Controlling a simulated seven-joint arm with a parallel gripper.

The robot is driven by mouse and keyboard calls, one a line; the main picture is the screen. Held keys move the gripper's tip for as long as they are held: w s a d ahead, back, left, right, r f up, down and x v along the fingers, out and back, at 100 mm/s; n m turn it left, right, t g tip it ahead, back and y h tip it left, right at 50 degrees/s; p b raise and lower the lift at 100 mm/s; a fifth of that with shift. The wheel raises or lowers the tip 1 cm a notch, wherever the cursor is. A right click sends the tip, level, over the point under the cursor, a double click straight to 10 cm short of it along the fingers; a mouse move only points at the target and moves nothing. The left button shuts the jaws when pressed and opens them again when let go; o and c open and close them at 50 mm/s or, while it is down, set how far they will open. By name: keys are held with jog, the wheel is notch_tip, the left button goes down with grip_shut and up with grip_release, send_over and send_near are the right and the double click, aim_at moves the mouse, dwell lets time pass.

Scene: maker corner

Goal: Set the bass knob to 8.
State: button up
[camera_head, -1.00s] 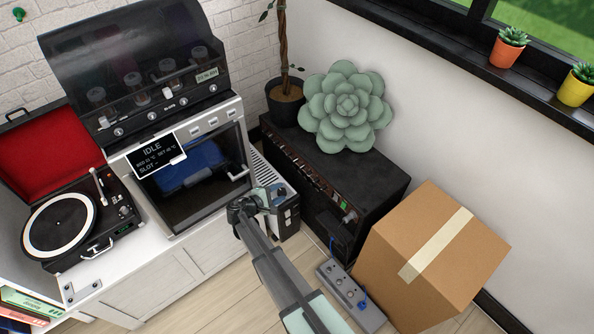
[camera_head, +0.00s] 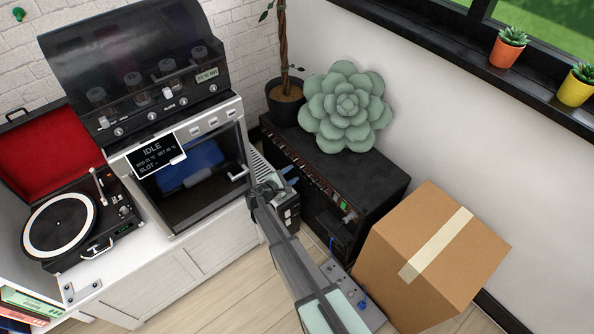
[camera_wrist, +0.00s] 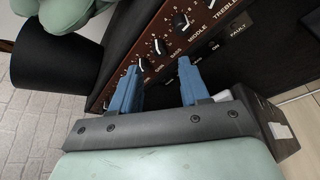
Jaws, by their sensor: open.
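The amplifier (camera_head: 378,190) is a black box with a brown control panel along its upper front edge. In the wrist view, black knobs with white pointers line the brown panel (camera_wrist: 205,22). The bass knob (camera_wrist: 160,46) is beside its BASS label, with the middle knob (camera_wrist: 181,21) up and right of it. Its exact setting is too small to read. My gripper (camera_wrist: 158,67) is open, its two blue fingers apart and empty, pointing at the panel just below the bass knob. In the head view my gripper (camera_head: 290,178) is at the amplifier's front left.
A large green succulent (camera_head: 346,106) sits on the amplifier. A potted plant (camera_head: 285,98) stands behind it and a cardboard box (camera_head: 430,255) to its right. The oven (camera_head: 195,180) and record player (camera_head: 75,225) are left.

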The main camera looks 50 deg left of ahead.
aim_at(302, 167)
jog(key=shift+x, duration=2.4)
grip_shut()
